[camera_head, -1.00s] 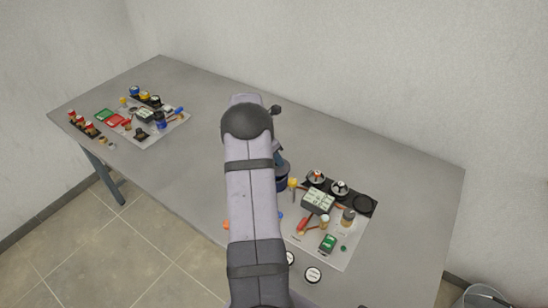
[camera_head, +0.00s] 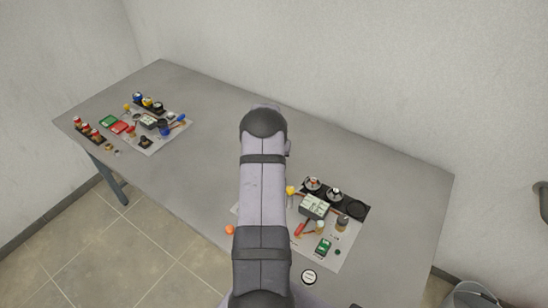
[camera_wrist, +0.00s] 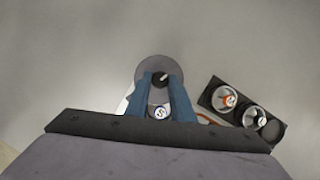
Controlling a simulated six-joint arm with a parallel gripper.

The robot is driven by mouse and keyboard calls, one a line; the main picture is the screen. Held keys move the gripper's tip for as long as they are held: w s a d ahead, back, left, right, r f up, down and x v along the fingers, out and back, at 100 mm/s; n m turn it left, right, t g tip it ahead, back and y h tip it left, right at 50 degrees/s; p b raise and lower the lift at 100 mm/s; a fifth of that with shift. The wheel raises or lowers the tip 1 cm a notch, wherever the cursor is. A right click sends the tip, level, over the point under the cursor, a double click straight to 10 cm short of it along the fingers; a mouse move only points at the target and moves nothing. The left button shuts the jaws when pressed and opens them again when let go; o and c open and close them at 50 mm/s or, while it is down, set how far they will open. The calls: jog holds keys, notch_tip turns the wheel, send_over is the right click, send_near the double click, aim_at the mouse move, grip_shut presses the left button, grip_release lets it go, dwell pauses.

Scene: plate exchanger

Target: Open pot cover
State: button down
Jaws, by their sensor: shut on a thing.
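In the wrist view my gripper (camera_wrist: 160,84) has its two blue fingers close together on the black knob at the middle of a grey round pot cover (camera_wrist: 145,64). The cover lies flat in the view and reaches out on both sides of the fingers. I cannot tell how far the cover is above the pot. In the head view my arm hides the gripper, the cover and the pot.
A black tray with round wells holding small items (camera_head: 335,194) lies right of my arm. A pale mat (camera_head: 341,254) bears several small items in front of it. A second mat with items (camera_head: 153,151) is at the far left. The grey table (camera_head: 210,125) is clear between them.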

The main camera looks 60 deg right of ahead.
jog(key=shift+w+d+r+n, duration=0.1)
jog(key=shift+w+d+n, duration=0.05)
jog(key=shift+n, duration=0.15)
jog(key=c, duration=1.5)
grip_release()
jog(key=shift+c, duration=0.2)
jog(key=b+v, duration=0.3)
jog(key=v, duration=0.4)
jog(key=shift+r, duration=0.1)
